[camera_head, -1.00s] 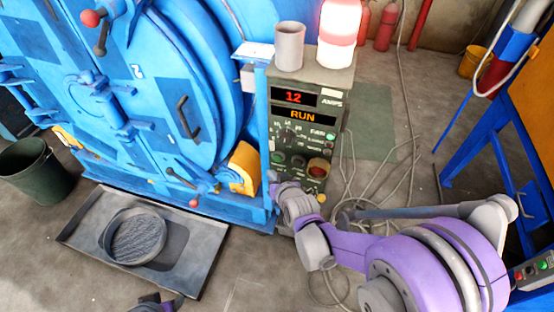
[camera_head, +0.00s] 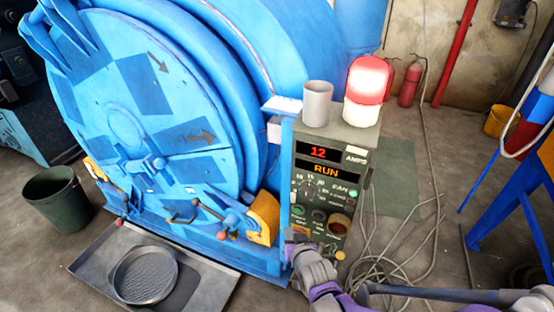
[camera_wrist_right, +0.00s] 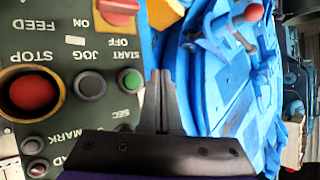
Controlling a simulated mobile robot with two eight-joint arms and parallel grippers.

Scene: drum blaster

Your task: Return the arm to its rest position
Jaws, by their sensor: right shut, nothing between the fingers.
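My right gripper (camera_head: 294,241) is at the lower left of the control panel (camera_head: 310,190), in front of its face, with the purple and grey arm running to the lower right. In the right wrist view its fingers (camera_wrist_right: 160,78) are together with nothing between them. Beside them are the green start button (camera_wrist_right: 129,82), the dark jog button (camera_wrist_right: 90,84) and the red stop button (camera_wrist_right: 34,92). I cannot tell whether the fingers touch the panel. The panel's display (camera_head: 322,160) reads 12 AMPS and RUN. My left gripper is out of view.
The blue blaster drum (camera_head: 150,100) fills the left. A lit red and white beacon (camera_head: 366,85) and a grey cup (camera_head: 317,103) stand on the panel. A grey tray (camera_head: 205,270) with a round sieve (camera_head: 146,275) lies on the floor. Loose cables (camera_head: 400,265) lie right of the panel.

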